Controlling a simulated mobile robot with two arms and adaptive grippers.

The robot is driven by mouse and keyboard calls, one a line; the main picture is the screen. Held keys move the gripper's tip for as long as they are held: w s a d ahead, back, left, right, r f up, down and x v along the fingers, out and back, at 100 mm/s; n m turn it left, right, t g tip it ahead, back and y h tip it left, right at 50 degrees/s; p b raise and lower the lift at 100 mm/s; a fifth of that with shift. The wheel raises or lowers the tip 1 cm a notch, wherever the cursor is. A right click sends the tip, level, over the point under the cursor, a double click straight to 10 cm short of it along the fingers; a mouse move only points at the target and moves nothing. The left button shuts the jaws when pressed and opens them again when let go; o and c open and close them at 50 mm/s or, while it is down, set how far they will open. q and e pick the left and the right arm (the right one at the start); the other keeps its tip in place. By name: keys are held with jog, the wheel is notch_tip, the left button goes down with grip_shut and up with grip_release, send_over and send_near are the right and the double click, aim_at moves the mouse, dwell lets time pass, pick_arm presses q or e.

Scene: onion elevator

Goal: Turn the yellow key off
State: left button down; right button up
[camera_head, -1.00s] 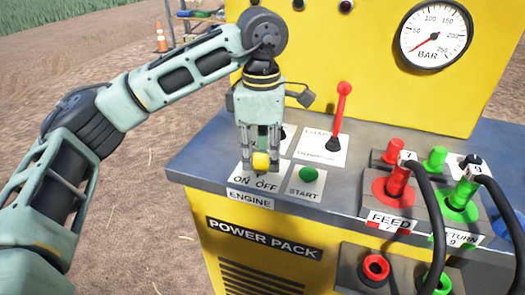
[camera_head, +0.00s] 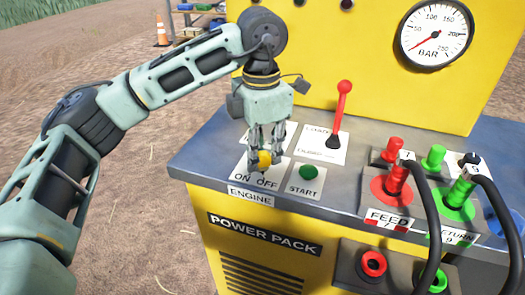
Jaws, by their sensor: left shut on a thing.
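The yellow key (camera_head: 264,158) sits on the white engine plate (camera_head: 246,175) marked ON and OFF, on the grey top of the power pack. My left gripper (camera_head: 262,163) comes down from above and is shut on the key, with its fingers on either side. The fingers hide part of the key, so I cannot tell exactly which mark it points to. My right gripper is not in view.
A green START button (camera_head: 308,172) is just right of the key. A red lever (camera_head: 341,112) stands behind it. Red and green hose couplings (camera_head: 395,182) with black hoses are at the right. A pressure gauge (camera_head: 434,36) is on the yellow panel.

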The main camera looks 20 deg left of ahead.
aim_at(260, 152)
pick_arm(q)
jog(key=shift+a, duration=0.15)
jog(key=c, duration=1.8)
grip_release()
jog(key=shift+s, duration=0.15)
jog(key=shift+r, duration=0.1)
jog(key=shift+r, duration=0.35)
notch_tip(260, 152, up, 11)
jog(key=shift+r, duration=0.1)
